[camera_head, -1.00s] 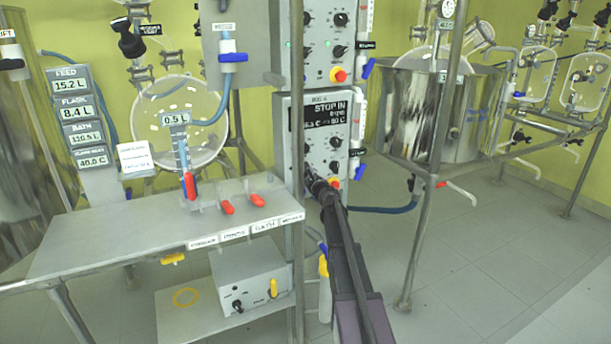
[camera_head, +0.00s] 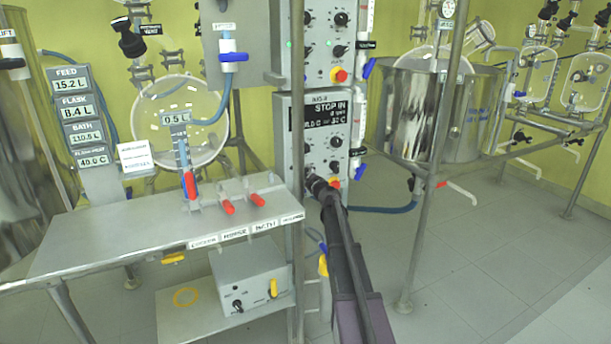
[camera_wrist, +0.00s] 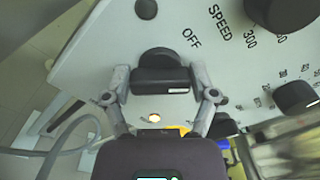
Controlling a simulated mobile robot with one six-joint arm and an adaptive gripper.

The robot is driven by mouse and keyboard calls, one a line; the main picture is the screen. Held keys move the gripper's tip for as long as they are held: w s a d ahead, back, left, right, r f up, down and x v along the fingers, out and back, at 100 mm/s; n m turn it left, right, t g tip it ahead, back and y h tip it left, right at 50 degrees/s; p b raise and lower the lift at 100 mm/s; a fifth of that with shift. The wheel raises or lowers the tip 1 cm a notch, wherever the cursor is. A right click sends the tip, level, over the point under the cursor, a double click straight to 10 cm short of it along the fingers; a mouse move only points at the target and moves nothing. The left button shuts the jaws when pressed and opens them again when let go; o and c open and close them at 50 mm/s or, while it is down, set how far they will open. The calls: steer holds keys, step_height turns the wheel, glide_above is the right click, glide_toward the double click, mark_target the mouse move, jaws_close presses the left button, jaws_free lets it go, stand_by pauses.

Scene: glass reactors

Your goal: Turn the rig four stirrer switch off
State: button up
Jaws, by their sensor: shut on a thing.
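The lower control box (camera_head: 287,150) hangs on the rack in the head view. Its dark display (camera_head: 326,111) shows "STOP IN" with smaller lines that are hard to read. My gripper (camera_head: 316,184) is at the lower left of this panel and hides the knob there. In the wrist view my gripper (camera_wrist: 160,82) has one finger on each side of a black knob (camera_wrist: 160,57) and is shut on it. The knob has a white mark near its lower right edge. "OFF" and "SPEED" are printed on the panel (camera_wrist: 110,45) near the knob.
A red button on yellow (camera_head: 335,184) sits close right of my gripper. Another control box (camera_head: 325,45) is above. A steel bench (camera_head: 120,235) is at left. Open floor (camera_head: 480,270) lies right.

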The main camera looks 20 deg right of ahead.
steer(key=n, duration=0.3)
steer(key=shift+n, duration=0.3)
steer(key=shift+w+f+n, duration=0.1)
steer(key=shift+n, duration=1.8)
steer(key=o, duration=1)
steer(key=shift+s, duration=0.2)
